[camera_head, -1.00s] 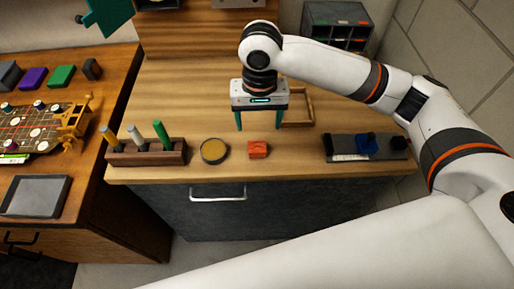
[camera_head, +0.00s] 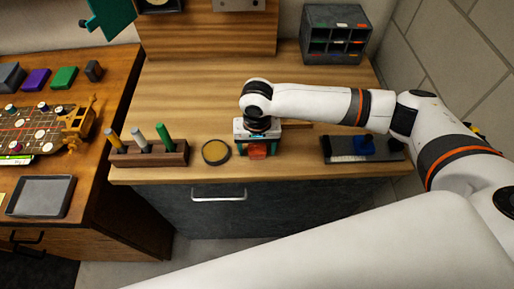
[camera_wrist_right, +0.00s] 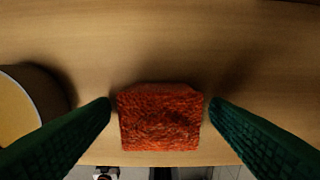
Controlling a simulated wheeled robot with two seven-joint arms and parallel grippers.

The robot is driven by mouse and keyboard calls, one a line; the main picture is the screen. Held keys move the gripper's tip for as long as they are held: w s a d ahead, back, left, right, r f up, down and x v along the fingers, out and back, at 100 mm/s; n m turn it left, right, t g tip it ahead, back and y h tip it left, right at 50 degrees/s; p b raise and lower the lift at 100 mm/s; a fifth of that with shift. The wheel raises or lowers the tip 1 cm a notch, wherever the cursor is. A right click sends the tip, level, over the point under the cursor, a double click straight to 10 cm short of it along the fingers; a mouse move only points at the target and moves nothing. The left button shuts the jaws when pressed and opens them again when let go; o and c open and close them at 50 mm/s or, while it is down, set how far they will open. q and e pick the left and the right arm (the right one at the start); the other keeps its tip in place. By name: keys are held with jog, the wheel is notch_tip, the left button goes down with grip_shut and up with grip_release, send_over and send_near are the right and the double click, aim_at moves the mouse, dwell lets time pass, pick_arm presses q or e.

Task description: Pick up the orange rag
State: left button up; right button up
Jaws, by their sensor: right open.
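The orange rag (camera_head: 257,151) is a small folded square lying on the wooden worktop near its front edge. My right gripper (camera_head: 257,152) is open and lowered over it, with one green finger on either side. In the right wrist view the rag (camera_wrist_right: 160,117) lies between the two green fingers (camera_wrist_right: 160,106), with a narrow gap visible at each side. My left gripper is not in view.
A round tin with yellow contents (camera_head: 216,152) stands just left of the rag. A wooden block holding several tools (camera_head: 150,155) is farther left. A dark tray with a blue item (camera_head: 340,148) is to the right. The back worktop (camera_head: 200,95) is clear.

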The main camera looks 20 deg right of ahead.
aim_at(257, 148)
jog(key=c, duration=1.1)
jog(key=shift+o, duration=0.2)
notch_tip(257, 148, up, 10)
jog(key=b, duration=0.1)
